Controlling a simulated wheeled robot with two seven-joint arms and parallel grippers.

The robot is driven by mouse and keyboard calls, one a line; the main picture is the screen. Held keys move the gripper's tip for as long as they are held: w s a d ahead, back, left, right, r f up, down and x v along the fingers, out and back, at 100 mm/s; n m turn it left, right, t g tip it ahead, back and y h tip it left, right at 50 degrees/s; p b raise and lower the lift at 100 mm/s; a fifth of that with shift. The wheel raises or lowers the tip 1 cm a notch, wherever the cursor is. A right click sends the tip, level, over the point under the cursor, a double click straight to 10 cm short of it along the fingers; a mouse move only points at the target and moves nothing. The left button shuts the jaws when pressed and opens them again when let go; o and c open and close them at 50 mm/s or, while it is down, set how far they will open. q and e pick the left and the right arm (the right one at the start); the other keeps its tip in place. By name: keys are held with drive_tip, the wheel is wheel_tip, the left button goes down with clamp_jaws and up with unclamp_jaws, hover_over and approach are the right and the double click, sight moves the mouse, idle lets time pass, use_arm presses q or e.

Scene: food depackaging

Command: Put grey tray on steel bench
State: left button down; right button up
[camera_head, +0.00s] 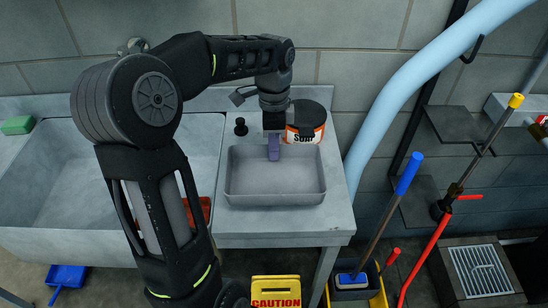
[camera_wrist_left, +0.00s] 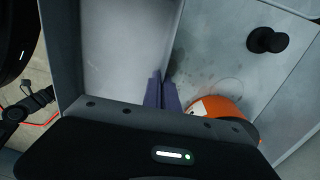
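The grey tray (camera_head: 275,199) is over the steel bench (camera_head: 338,210) in the head view, upright and empty, and looks to be resting on its top. My left gripper (camera_head: 274,148) points down at the tray's back wall. In the left wrist view its purple fingers (camera_wrist_left: 163,92) are close together, one on each side of the tray's wall (camera_wrist_left: 176,30), and look shut on it. The wrist body hides part of the tray in that view. My right gripper is not in view.
A small black knob (camera_head: 240,127) is at the bench's back left. A large sink (camera_head: 75,180) lies left of the bench. A yellow caution sign (camera_head: 276,291) is in front.

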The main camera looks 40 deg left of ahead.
use_arm(q)
wheel_tip(320, 180, down, 4)
drive_tip(key=shift+r, duration=0.2)
drive_tip(key=shift+f, duration=0.15)
drive_tip(key=c, duration=2.1)
unclamp_jaws()
drive_tip(key=shift+f, duration=0.1)
drive_tip(key=shift+c, duration=0.2)
drive_tip(key=o, duration=0.5)
drive_tip(key=shift+c, duration=0.2)
